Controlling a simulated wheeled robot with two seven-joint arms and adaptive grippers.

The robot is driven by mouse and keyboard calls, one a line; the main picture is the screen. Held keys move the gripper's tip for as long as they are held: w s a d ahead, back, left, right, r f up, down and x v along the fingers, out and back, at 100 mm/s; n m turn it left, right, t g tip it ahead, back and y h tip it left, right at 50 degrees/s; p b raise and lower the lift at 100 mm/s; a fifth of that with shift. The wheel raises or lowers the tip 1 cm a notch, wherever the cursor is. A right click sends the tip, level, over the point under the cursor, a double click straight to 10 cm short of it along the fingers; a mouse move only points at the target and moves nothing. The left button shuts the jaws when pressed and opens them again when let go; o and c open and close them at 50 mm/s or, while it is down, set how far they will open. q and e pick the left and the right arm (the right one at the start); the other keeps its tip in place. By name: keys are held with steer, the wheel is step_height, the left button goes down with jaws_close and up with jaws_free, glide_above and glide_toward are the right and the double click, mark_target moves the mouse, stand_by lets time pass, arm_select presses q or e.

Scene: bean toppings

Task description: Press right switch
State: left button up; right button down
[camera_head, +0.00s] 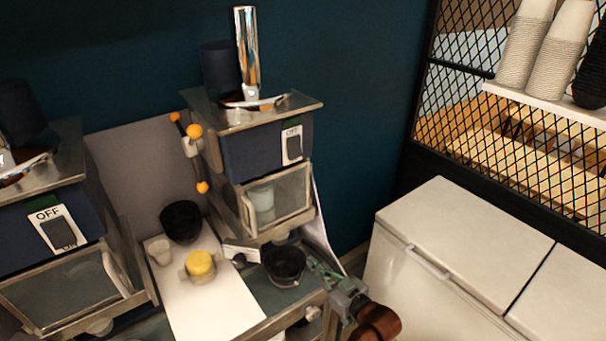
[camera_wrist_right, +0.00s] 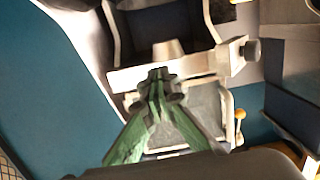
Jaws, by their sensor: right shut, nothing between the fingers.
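The right switch (camera_head: 292,145) is a white plate with a dark rocker and an OFF label, on the dark blue front of the right machine (camera_head: 243,152). The left machine (camera_head: 35,205) carries a similar OFF switch (camera_head: 58,230). My right gripper (camera_head: 313,264) has green fingers and is low at the right machine's front corner, beside a black bowl (camera_head: 285,262) and well below the right switch. In the right wrist view its fingertips (camera_wrist_right: 158,76) are together and empty, in front of a pale bar with a dark knob (camera_wrist_right: 251,49). My left gripper is out of view.
A white board (camera_head: 215,305) between the machines holds a yellow-topped cup (camera_head: 200,265) and another black bowl (camera_head: 181,221). A white chest freezer (camera_head: 450,240) stands to the right. A mesh screen (camera_head: 520,150) and stacked cups (camera_head: 550,55) are behind it.

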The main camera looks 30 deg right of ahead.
steer(key=d+r+t, duration=0.2)
steer(key=r+t, duration=0.2)
steer(key=r, duration=0.7)
steer(key=d+r+m+t, duration=0.1)
steer(key=r+t, duration=0.3)
steer(key=r, duration=0.8)
steer(key=shift+s+d+t, duration=0.3)
steer(key=shift+s+d, duration=0.05)
steer(key=shift+w, duration=0.1)
steer(key=p, duration=0.4)
glide_toward(296, 152)
step_height(296, 152, up, 4)
steer(key=w+p, duration=0.1)
steer(key=w, duration=0.3)
steer(key=shift+w+a+f, duration=0.1)
steer(key=shift+f, duration=0.05)
steer(key=shift+w+f, duration=0.1)
steer(key=shift+w, duration=0.1)
